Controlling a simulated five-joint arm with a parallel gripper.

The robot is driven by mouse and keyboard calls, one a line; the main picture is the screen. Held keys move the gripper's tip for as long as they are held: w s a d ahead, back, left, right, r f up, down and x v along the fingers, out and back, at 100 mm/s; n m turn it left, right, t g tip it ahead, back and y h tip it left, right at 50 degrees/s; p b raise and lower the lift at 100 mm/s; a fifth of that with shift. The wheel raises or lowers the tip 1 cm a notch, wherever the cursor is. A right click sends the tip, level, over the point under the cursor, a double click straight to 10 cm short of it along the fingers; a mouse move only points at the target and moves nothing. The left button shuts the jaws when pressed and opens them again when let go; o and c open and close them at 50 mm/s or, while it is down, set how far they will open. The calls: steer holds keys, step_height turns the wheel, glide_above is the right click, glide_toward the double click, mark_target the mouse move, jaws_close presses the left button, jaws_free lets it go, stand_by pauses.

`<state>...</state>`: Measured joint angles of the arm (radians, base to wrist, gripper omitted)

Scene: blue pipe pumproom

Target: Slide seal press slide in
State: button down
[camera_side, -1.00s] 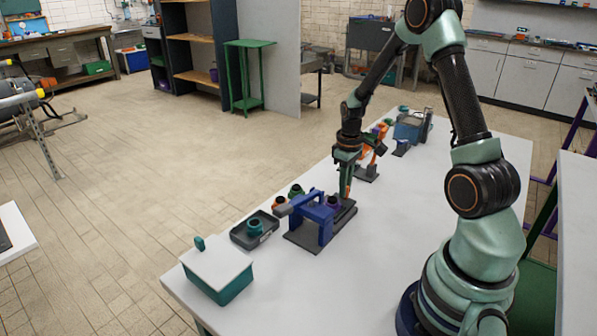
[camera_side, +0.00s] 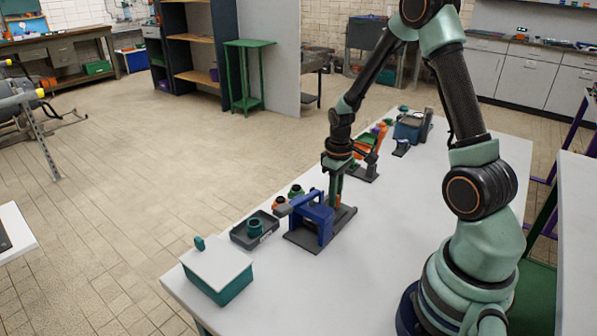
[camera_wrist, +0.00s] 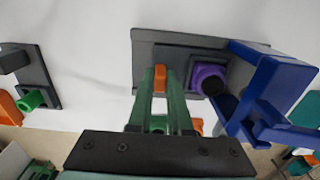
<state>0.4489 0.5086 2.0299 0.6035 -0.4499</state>
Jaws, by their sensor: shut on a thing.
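The seal press is a blue frame (camera_side: 311,219) on a dark grey base, near the left end of the white table. Its grey slide (camera_wrist: 184,62) shows in the wrist view with an orange upright tab (camera_wrist: 160,78) and a purple ring-shaped part (camera_wrist: 210,79) on it. The purple part sits right beside the blue frame (camera_wrist: 268,80). My gripper (camera_side: 336,203) points down at the press's right side, its green fingers shut on the orange tab. In the side view the tab and the purple part are hidden.
A grey tray (camera_side: 254,229) with a teal ring part (camera_side: 255,227) lies left of the press. A teal box with a white lid (camera_side: 218,271) stands at the table's near-left corner. Another fixture with orange and green parts (camera_side: 366,152) is behind my gripper. The table's right side is clear.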

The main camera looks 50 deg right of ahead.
steer(key=c, duration=0.8)
jaws_free()
steer(key=shift+c, duration=0.2)
steer(key=shift+r, duration=0.15)
step_height(320, 180, up, 12)
